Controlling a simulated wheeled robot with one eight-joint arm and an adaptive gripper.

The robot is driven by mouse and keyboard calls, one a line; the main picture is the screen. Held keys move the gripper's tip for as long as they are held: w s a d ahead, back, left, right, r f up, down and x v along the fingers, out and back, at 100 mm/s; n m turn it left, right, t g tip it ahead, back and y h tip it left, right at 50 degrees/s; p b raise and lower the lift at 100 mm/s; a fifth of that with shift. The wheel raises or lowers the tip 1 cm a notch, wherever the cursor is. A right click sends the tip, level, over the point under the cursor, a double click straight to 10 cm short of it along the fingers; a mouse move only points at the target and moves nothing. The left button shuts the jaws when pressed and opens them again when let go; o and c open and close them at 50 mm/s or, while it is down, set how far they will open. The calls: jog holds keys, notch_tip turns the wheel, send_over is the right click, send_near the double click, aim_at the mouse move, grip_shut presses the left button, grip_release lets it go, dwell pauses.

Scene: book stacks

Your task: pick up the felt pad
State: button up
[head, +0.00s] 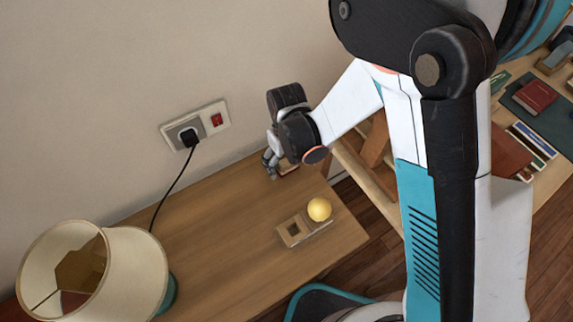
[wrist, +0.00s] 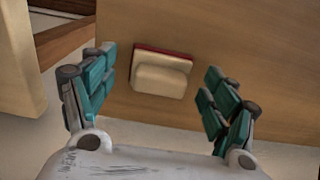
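A small cream block with a dark red layer along its far edge, which I take to be the felt pad (wrist: 161,77), lies on the wooden table. In the wrist view it sits between the spread fingers of my gripper (wrist: 160,72), apart from both. My gripper is open and empty, above the table. In the head view my gripper (head: 271,162) is low over the table's back edge, near the wall, and the pad (head: 288,169) shows only partly beside it.
A wooden tray (head: 291,233) with a square hole and a yellow ball (head: 319,209) stand on the table (head: 215,225). A lamp (head: 95,272) stands at the left. A plug with a cord sits in the wall socket (head: 196,126).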

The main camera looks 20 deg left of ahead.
jog(key=c, duration=1.1)
jog(key=shift+r, duration=0.1)
notch_tip(320, 180, up, 20)
jog(key=p, duration=0.7)
jog(key=shift+o, duration=0.8)
